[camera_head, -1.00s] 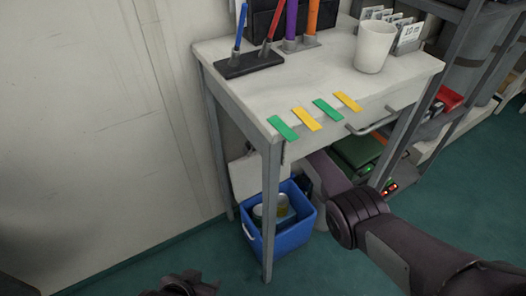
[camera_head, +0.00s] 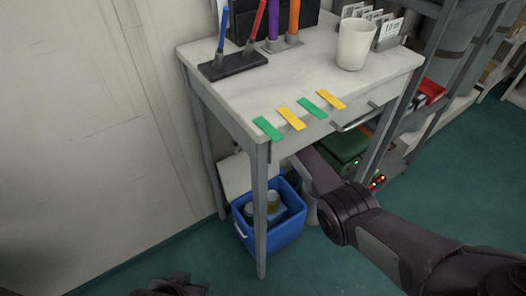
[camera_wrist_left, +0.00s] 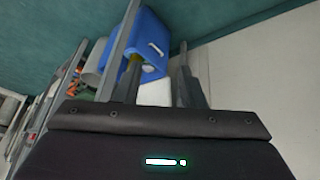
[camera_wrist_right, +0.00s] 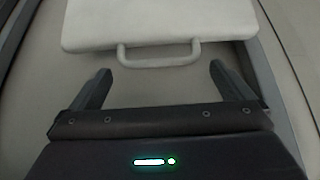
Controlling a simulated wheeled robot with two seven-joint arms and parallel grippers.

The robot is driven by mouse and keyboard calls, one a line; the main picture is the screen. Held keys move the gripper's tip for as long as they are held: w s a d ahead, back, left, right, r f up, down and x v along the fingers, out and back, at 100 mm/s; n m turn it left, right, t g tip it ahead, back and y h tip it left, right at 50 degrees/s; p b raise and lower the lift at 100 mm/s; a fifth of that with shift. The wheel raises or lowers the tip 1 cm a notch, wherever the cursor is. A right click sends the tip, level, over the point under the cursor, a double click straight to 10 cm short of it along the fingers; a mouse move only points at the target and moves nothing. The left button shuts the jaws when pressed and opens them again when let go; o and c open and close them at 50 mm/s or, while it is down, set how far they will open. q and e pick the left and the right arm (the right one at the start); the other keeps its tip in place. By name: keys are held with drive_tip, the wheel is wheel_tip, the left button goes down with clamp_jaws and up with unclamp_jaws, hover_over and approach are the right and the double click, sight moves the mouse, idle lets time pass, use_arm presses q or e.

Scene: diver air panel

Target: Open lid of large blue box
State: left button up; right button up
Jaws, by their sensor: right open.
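The large blue box (camera_head: 274,234) stands on the floor under the desk, behind its front leg. Its top is open, showing containers inside. Its white lid (camera_head: 236,174) is raised at the back, partly hidden by the desk leg. The box also shows in the left wrist view (camera_wrist_left: 150,45). My right arm reaches under the desk; its gripper is hidden in the head view. In the right wrist view my right gripper (camera_wrist_right: 160,85) is open and empty, just short of the handle on the white lid (camera_wrist_right: 160,25). My left gripper (camera_wrist_left: 158,85) is open and empty, away from the box.
The desk (camera_head: 300,95) stands over the box, its legs close by. A white cup (camera_head: 355,45) and pen holders stand on top. A green case (camera_head: 343,145) is under the desk at right. The wall is at left; floor in front is clear.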

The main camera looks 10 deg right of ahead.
use_arm(q)
drive_tip(key=s+a+n+g+y+p, duration=0.1)
drive_tip(key=s+a+g+y+p, duration=0.1)
drive_tip(key=a+p, duration=0.3)
drive_tip(key=shift+s+a+g, duration=0.2)
drive_tip(key=shift+a+g, duration=0.5)
drive_tip(key=shift+g, duration=0.1)
use_arm(e)
drive_tip(key=s+d+r, duration=0.1)
drive_tip(key=s+d, duration=0.3)
drive_tip(key=s, duration=0.8)
drive_tip(key=shift+d+r, duration=0.15)
